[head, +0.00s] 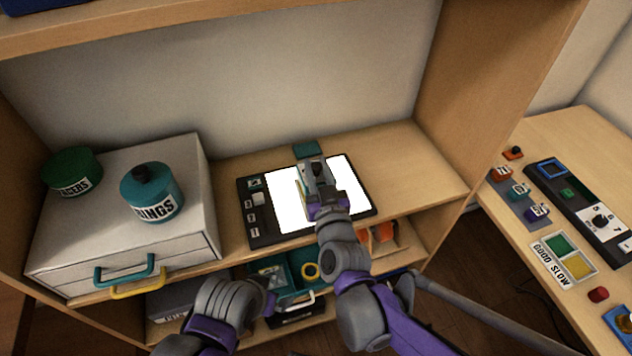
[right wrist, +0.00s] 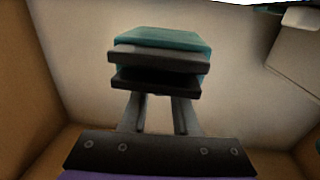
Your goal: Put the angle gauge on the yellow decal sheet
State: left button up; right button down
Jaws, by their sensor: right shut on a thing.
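My right gripper (head: 309,160) is shut on a teal block (head: 306,149), which I take to be the angle gauge. In the right wrist view the teal block (right wrist: 162,40) is pinched between the dark finger pads. In the head view it is at the far edge of a lit white panel (head: 345,180); I cannot tell its height above the surface. A thin yellowish strip (head: 301,201) shows beside the right gripper on the panel. It may be the yellow decal sheet, mostly hidden by my arm. My left gripper (head: 268,288) is low, in front of the lower shelf; its fingers are unclear.
A grey drawer box (head: 120,245) stands left, with a green tin (head: 70,172) and a teal tin (head: 152,192) on top. The shelf top (head: 400,155) right of the panel is clear. A side table (head: 545,215) at right holds a control panel and a GOOD SLOW card (head: 551,266).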

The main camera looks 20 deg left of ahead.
aim_at(317, 182)
jog(key=shift+f+b, duration=0.55)
jog(key=shift+f, duration=1.25)
jog(key=shift+f, duration=0.1)
jog(key=shift+f, duration=0.15)
jog(key=c, duration=0.7)
grip_release()
jog(key=shift+r, duration=0.25)
jog(key=shift+s+d, duration=0.15)
jog(key=shift+s, duration=0.2)
jog(key=p+v, duration=0.1)
jog(key=v, duration=1)
jog(key=shift+s+d, duration=0.1)
jog(key=shift+s, duration=0.05)
